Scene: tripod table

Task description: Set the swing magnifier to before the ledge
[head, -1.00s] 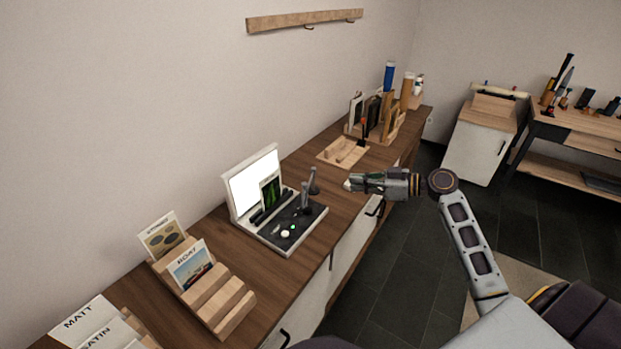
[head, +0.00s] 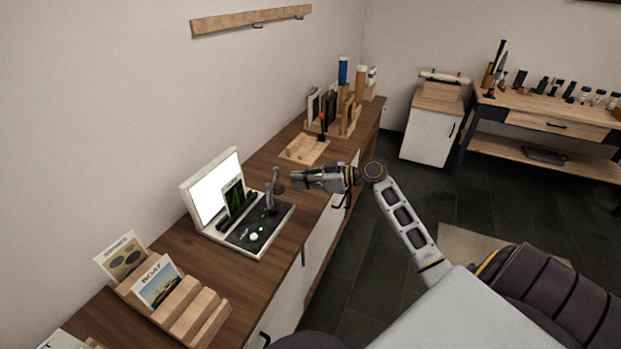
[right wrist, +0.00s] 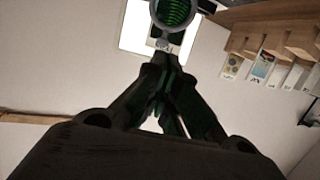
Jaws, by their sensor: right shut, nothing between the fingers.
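The swing magnifier (head: 278,187) is a small grey lens head on a short upright arm, at the right part of a dark-topped viewer base (head: 272,236). A dark green card (head: 233,197) leans before the bright white panel (head: 205,203), at the ledge. The right wrist view shows the magnifier's round rim (right wrist: 156,14) with green stripes seen through it. My right gripper (head: 294,177) is shut and empty, just right of the magnifier; whether it touches is unclear. In the wrist view its fingertips (right wrist: 166,62) lie just below the lens. My left gripper is not in view.
A wooden card rack (head: 190,308) with picture cards stands at the near left of the counter. A shallow wooden tray (head: 304,149) and a rack of upright frames (head: 330,118) stand beyond the viewer. Bare counter lies between the rack and the viewer.

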